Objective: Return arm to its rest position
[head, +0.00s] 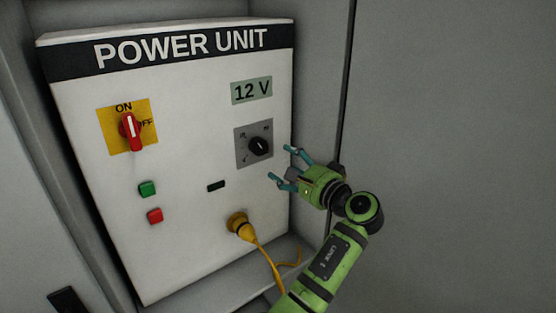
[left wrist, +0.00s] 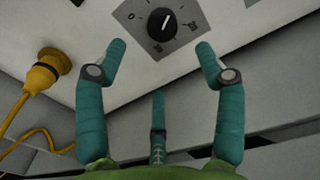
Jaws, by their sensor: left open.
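My left gripper (head: 279,162) is open and empty at the right side of the power unit (head: 190,205). Its teal fingers point toward the black rotary knob (head: 259,146) and stand apart from it. In the left wrist view the knob (left wrist: 162,24) lies beyond the spread fingers of my left gripper (left wrist: 160,48), with a clear gap. My green left arm (head: 335,262) comes up from the bottom of the head view. My right gripper is in neither view.
The unit carries a red switch (head: 131,131) with its handle upright, a 12 V label (head: 251,91), and green (head: 148,189) and red (head: 155,216) buttons. A yellow plug (head: 240,226) with a hanging cable sits below the gripper. A plain grey wall (head: 460,140) is at right.

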